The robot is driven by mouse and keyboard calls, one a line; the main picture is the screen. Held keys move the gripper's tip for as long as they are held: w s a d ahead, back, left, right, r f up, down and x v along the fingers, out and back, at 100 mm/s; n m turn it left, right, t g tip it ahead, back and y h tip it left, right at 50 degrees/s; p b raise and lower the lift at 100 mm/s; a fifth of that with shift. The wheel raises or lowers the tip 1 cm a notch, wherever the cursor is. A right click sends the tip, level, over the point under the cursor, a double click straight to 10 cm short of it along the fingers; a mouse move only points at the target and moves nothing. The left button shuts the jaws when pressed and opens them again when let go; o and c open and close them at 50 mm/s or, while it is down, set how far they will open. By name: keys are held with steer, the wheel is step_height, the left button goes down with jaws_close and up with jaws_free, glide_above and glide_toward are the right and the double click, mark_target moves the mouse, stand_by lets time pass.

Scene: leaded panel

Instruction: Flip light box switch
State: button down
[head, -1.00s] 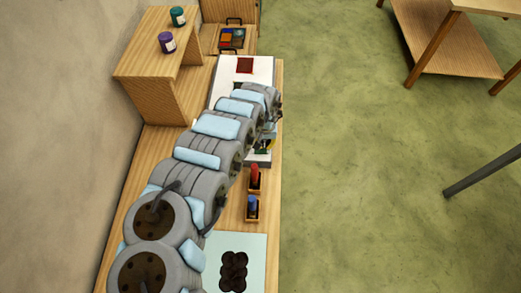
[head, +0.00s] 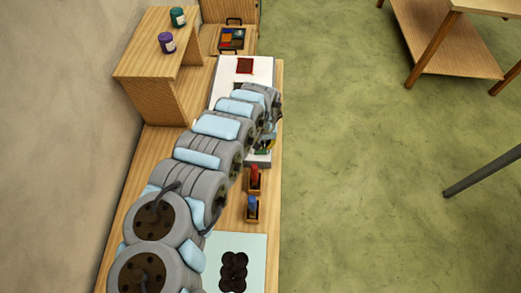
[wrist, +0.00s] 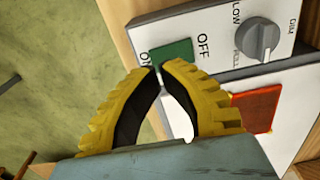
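The light box's switch (wrist: 172,52) is a green rocker on a pale control face, with ON printed to its left and OFF to its right. My gripper (wrist: 158,69) has yellow ribbed fingers with black pads. Its tips come together at the switch's lower edge in the wrist view, with nothing held between them. I cannot tell whether they touch the switch. In the head view the light box (head: 262,66) lies beyond and partly under my arm, which hides much of it. The switch is hard to make out there.
A grey dial (wrist: 258,40) marked LOW and DIM sits right of the switch. A red-orange glass piece (wrist: 257,106) lies on the white surface. Two small holders with a red tool (head: 254,174) and a blue tool (head: 252,204) stand nearer on the bench. Open floor lies to the right.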

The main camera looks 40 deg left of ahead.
mark_target(264, 151)
steer(key=shift+f+b, duration=1.05)
steer(key=shift+f, duration=0.75)
stand_by(1.3)
steer(key=shift+r+p, duration=3.2)
steer(key=shift+r, duration=0.4)
